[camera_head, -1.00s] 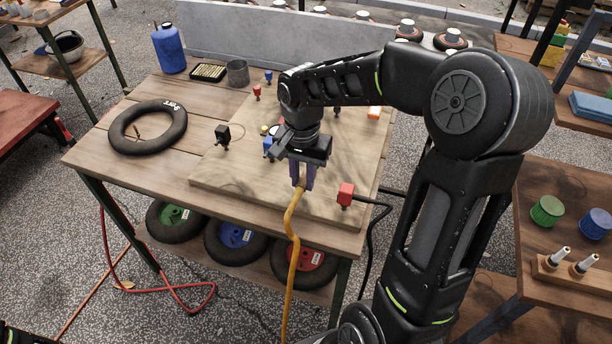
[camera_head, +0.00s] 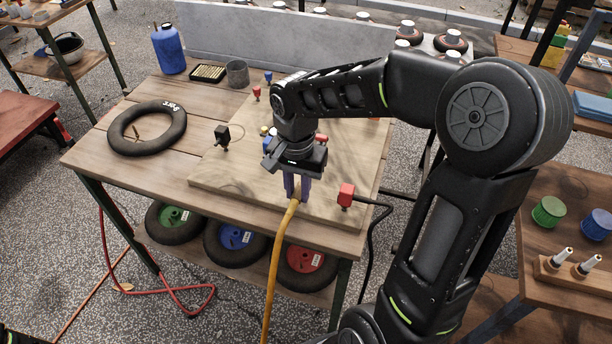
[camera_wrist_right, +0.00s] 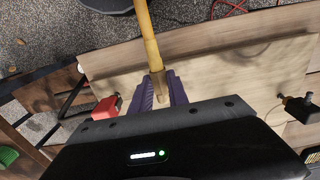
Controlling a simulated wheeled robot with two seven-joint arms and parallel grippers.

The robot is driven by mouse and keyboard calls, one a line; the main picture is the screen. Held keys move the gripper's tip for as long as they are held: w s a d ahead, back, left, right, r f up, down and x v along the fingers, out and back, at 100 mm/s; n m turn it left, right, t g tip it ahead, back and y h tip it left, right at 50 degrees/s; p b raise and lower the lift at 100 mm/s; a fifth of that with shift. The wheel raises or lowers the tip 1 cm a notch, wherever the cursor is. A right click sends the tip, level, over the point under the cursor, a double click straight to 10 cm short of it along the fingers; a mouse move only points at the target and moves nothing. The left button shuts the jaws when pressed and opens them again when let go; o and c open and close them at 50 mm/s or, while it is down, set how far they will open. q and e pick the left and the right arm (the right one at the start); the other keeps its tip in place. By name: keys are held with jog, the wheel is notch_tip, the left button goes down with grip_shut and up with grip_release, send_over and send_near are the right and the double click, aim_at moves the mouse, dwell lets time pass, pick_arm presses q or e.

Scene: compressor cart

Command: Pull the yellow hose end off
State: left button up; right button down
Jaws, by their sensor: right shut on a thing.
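The yellow hose (camera_head: 273,262) hangs over the front edge of the work table, its upper end at my right gripper. My right gripper (camera_head: 297,193) points down over the front part of the wooden board, its purple fingers shut on the yellow hose end. In the right wrist view the hose end (camera_wrist_right: 157,82) lies between the two purple fingers (camera_wrist_right: 159,92), and the hose runs up out of the picture. No fitting shows joined to the held end, but the gripper body hides part of the board. My left gripper is not in view.
A red block (camera_head: 346,194) with a black hose stands right of the gripper. A black block (camera_head: 222,136) and a partly covered blue block (camera_head: 268,146) stand on the board (camera_head: 225,181). A black tyre ring (camera_head: 117,140) lies at the left. The board's front left is clear.

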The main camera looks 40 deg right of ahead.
aim_at(298, 190)
jog(key=shift+r+p, duration=1.85)
jog(key=shift+r, duration=0.7)
jog(key=shift+n, duration=0.3)
jog(key=shift+w+d+r+n, duration=0.1)
jog(key=shift+n, duration=0.3)
jog(key=w+a+f+n, duration=0.3)
jog(key=w+a+n, duration=0.6)
jog(key=w+a, duration=0.1)
jog(key=shift+w+a+n, duration=0.25)
jog(key=shift+w+n, duration=0.05)
jog(key=shift+w, duration=0.5)
